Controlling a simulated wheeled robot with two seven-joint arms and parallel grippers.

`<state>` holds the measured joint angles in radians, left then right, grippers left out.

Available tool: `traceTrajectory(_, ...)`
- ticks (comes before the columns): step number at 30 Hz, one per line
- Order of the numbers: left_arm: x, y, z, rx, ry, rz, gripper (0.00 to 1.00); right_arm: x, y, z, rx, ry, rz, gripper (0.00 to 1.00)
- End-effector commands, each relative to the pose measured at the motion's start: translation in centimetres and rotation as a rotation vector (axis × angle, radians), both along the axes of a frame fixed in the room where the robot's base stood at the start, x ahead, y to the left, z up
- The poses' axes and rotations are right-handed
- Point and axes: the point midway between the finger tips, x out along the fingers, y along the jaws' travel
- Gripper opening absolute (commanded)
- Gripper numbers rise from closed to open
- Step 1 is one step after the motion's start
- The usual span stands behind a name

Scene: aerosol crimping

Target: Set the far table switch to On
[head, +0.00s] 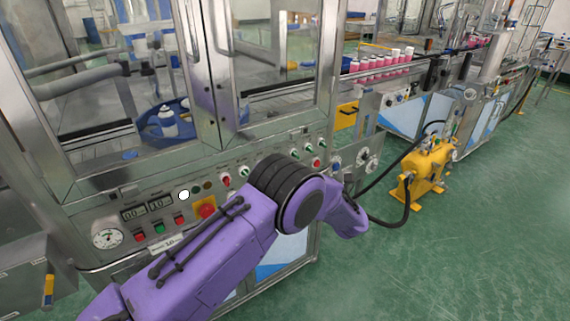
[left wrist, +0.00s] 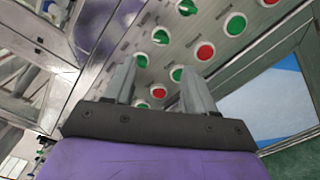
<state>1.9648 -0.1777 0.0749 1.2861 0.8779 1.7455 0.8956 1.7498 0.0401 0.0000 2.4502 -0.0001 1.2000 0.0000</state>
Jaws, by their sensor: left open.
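The machine's control panel holds several round green and red switches in a slanted row. In the head view a green switch (head: 295,147), another green one (head: 322,143) and a red one (head: 316,162) show right of my purple left arm. I cannot read their labels, so I cannot tell which is the far table switch. In the left wrist view my left gripper (left wrist: 157,66) is open and empty, its fingers pointing at the panel, with a green switch (left wrist: 160,37) just beyond the fingertips. A green switch (left wrist: 176,74) and a red button (left wrist: 158,92) show between the fingers. The gripper is hidden in the head view.
A red emergency stop on a yellow plate (head: 205,211) and a gauge (head: 108,237) sit left on the panel. Glass doors (head: 270,50) rise above it. A yellow pump unit (head: 428,170) with black hoses stands right on the open green floor.

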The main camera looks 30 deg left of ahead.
Motion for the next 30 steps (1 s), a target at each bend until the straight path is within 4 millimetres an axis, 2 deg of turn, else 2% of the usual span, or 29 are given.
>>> traceTrajectory(13,3.4,7.9,0.1,-0.001,-0.001,-0.001,0.55,0.0,0.0,1.9,0.000,0.000,0.000,0.00)
traceTrajectory(18,4.0,9.2,0.0,-0.001,0.000,-0.004,0.55,0.0,0.0,2.0,0.000,0.000,0.000,0.00)
traceTrajectory(25,4.0,9.3,-0.1,0.000,0.001,-0.004,0.55,0.0,0.0,2.0,0.000,0.000,0.000,0.00)
traceTrajectory(26,4.0,9.3,-0.1,0.000,0.001,-0.004,0.49,0.0,0.0,2.0,0.000,0.000,0.000,0.00)
traceTrajectory(30,4.0,9.3,0.0,0.000,0.001,-0.004,0.03,0.0,0.0,2.0,0.000,0.000,0.000,0.00)
